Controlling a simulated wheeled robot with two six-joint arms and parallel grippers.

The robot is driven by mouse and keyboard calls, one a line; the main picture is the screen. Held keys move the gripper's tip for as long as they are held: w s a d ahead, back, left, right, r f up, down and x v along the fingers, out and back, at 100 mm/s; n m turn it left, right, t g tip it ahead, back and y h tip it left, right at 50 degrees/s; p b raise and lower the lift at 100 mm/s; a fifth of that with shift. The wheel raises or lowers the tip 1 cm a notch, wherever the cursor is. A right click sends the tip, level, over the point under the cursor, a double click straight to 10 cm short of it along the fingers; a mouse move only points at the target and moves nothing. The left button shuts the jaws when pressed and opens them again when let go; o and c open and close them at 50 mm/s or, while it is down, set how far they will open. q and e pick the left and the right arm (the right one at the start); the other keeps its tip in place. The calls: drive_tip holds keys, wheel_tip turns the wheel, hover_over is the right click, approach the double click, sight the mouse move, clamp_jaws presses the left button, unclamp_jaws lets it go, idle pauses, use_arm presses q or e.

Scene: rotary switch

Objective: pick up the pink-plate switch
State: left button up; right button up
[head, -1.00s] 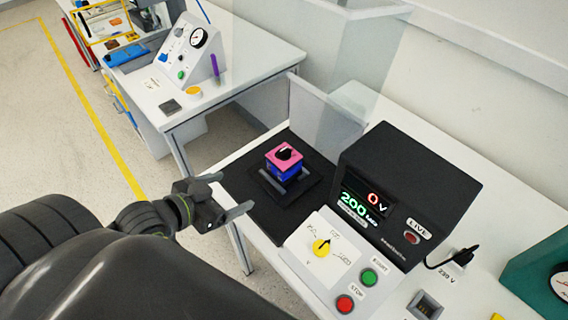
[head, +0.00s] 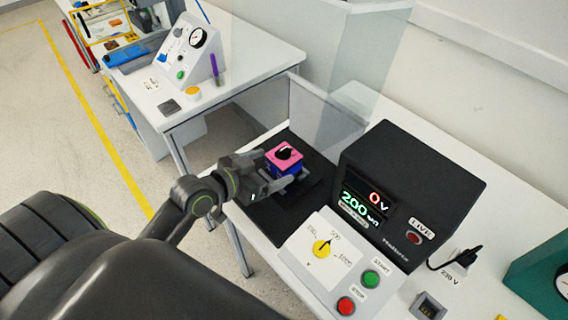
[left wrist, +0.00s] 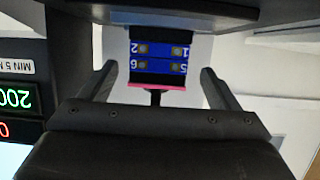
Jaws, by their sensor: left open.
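The pink-plate switch (head: 284,157) has a pink top plate, a black knob and a blue body. It sits upright in a dark holder on the black mat (head: 266,208). In the left wrist view the switch (left wrist: 158,66) shows its blue body with numbered terminals, with the pink plate edge and black knob pointing down. My left gripper (head: 272,170) is open, with its fingers on either side of the switch. In the left wrist view a gap shows between the switch and each finger of the gripper (left wrist: 158,82). My right gripper is not in view.
A black meter box (head: 408,195) reading 0 V stands right of the mat. A white control panel (head: 318,256) with a yellow knob, green START and red STOP buttons is in front. A clear screen (head: 335,115) stands behind the mat.

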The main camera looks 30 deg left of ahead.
sight(289, 156)
use_arm(q)
drive_tip(key=x, duration=0.4)
drive_tip(key=r+p+x, duration=0.1)
drive_tip(key=x, duration=0.1)
drive_tip(key=shift+w+d, duration=0.25)
drive_tip(key=shift+w, duration=0.1)
drive_tip(key=shift+c, duration=0.4)
drive_tip(key=shift+r, duration=0.1)
drive_tip(key=c, duration=1.1)
